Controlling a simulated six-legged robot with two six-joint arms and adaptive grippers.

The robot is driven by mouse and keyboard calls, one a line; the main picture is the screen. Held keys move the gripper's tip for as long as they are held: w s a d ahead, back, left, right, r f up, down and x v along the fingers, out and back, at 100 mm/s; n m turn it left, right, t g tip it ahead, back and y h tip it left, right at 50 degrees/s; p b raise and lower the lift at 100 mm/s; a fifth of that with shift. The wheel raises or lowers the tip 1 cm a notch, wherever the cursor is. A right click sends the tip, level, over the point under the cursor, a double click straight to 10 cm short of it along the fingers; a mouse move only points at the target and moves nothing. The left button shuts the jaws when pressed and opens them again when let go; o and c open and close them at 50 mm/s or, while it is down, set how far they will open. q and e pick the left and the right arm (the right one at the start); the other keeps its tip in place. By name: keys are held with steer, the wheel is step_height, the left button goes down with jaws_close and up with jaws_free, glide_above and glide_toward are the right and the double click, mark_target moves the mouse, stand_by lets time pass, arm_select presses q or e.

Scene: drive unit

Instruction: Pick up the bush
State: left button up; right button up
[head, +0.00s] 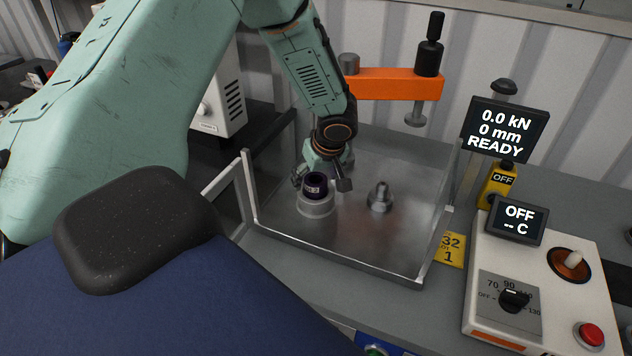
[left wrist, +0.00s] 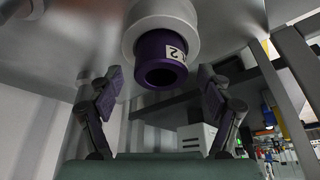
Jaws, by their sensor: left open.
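The bush is a dark purple hollow cylinder (head: 315,188) with a white label. It stands upright in a pale round holder (head: 316,207) inside the clear-walled tray. My left gripper (head: 321,181) is above the tray, its two fingers apart at either side of the bush's upper end. In the left wrist view the bush (left wrist: 160,50) shows between the open fingers (left wrist: 160,76), with a gap to each, its open end towards the camera and the pale holder (left wrist: 163,12) behind it. My right gripper is not in view.
A metal stepped part (head: 380,197) stands right of the holder. Clear walls with a metal frame (head: 340,258) enclose the tray. An orange press arm (head: 385,84) is behind. A control box (head: 540,290) and screens (head: 507,130) reading READY and OFF stand at the right.

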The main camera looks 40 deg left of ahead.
arm_select(q)
steer(key=shift+a+f, duration=0.1)
steer(key=shift+f, duration=0.45)
steer(key=shift+s, duration=0.15)
steer(key=shift+r, duration=0.1)
steer(key=shift+c, duration=0.2)
steer(key=c, duration=1.1)
